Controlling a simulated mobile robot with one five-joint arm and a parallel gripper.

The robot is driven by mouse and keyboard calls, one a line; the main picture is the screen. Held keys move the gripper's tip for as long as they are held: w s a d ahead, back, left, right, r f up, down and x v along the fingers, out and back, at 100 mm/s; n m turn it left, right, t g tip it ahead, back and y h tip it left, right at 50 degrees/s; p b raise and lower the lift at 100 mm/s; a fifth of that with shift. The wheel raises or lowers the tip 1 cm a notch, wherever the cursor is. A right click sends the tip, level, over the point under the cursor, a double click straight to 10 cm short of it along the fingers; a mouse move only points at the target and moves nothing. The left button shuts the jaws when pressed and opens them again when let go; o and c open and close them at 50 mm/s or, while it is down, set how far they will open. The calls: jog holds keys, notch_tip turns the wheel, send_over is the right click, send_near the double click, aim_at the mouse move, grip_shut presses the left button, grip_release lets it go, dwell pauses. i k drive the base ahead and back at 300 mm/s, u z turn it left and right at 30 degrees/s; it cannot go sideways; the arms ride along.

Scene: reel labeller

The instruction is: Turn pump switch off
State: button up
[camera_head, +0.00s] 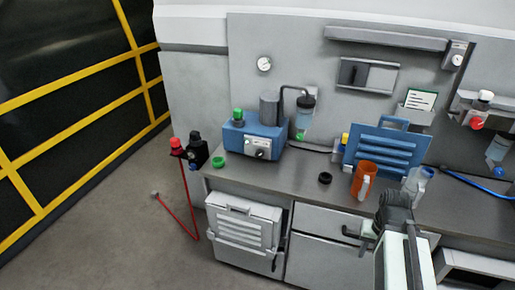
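The pump is a blue box (266,134) with a grey motor cylinder on top, standing at the left of the grey counter. Its front has a pale panel (256,141) with small knobs or switches. Which of these is the pump switch, and how it is set, is too small to tell. My gripper (394,203) is at the lower right, dark, in front of the counter edge and well to the right of the pump. It is apart from the pump. Its fingers are not clear enough to show whether they are open or shut.
A blue ribbed panel (386,152), an orange mug (364,180) and a clear jug (415,183) stand on the right of the counter. A black ring (325,178) and a green ring (218,162) lie nearer. Drawer handles stick out below. The floor at left is mostly clear.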

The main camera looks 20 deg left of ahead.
aim_at(260, 153)
jog(key=u, duration=4.4)
jog(key=k, duration=1.35)
jog(key=z, duration=1)
jog(key=i, duration=1)
jog(key=u, duration=0.1)
